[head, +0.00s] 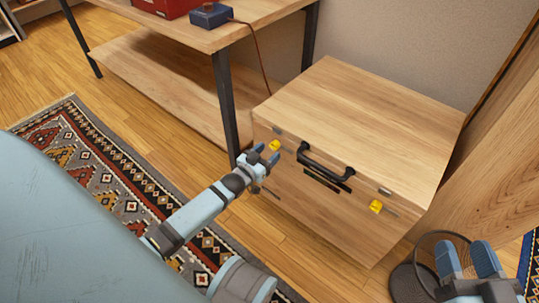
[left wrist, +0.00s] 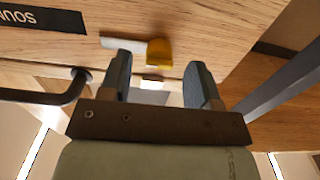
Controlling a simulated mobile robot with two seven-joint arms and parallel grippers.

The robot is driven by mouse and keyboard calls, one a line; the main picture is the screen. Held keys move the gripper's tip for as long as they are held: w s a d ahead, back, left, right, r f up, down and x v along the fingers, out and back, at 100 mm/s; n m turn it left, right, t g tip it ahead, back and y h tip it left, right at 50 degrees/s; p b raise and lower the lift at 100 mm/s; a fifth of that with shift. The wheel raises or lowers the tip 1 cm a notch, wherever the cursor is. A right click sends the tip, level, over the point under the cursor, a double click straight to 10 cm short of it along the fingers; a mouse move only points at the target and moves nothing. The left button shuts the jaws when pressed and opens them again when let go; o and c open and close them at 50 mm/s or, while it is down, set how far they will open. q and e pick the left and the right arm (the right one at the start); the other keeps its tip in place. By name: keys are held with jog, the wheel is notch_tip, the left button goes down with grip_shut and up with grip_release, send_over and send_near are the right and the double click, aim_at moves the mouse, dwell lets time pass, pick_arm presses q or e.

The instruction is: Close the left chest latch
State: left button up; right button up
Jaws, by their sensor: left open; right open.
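The wooden chest (head: 340,115) stands on the floor with its lid down. Its left latch (head: 274,145) has a yellow tab, near the front's left end. My left gripper (head: 265,156) is open in front of that latch. In the left wrist view the latch's yellow tab (left wrist: 159,54) lies just past the open fingertips (left wrist: 158,68), with a pale bar beside it. No grip on it shows, and I cannot tell whether a finger touches it. My right gripper (head: 468,260) is open and empty at the lower right, away from the chest.
A black handle (head: 325,165) and a right yellow latch (head: 376,206) are on the chest front. A table with a dark leg (head: 226,105) stands close on the left. A round black stand (head: 408,285) is near my right gripper. A patterned rug (head: 100,165) covers the floor.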

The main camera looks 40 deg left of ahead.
pick_arm(q)
jog(key=shift+w, duration=0.6)
jog(key=c, duration=0.9)
jog(key=shift+c, duration=0.2)
jog(key=shift+r, duration=0.1)
